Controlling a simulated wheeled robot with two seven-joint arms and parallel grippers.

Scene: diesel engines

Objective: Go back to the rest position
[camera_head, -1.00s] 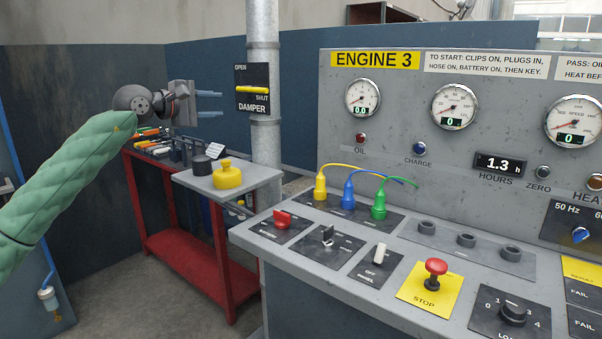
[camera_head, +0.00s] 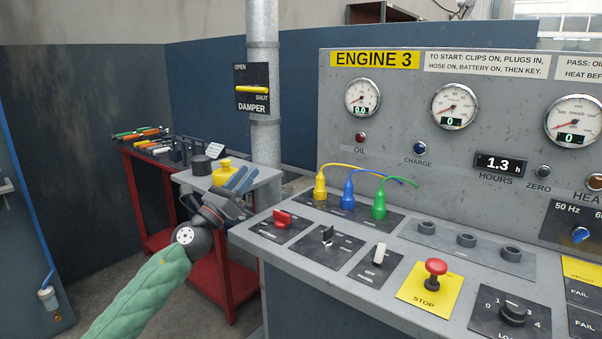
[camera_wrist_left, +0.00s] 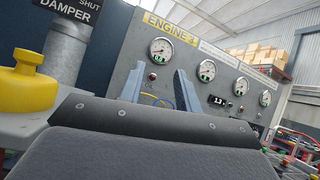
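My left gripper (camera_head: 241,180) is in front of the small grey side shelf, left of the engine panel's desk. Its two blue-grey fingers point up and to the right, with a gap between them and nothing held. In the left wrist view its fingers (camera_wrist_left: 183,92) also stand apart, with the gauge panel behind. The gripper partly covers the shelf and the yellow knobbed object (camera_head: 222,172) in the head view. My right gripper is not in view.
The engine desk (camera_head: 270,238) with its switches stands close to the right of my left gripper. The grey shelf (camera_head: 262,177) and red tool bench (camera_head: 135,195) stand behind it. A vertical pipe (camera_head: 263,90) carries the damper lever (camera_head: 252,90). Floor to the left is open.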

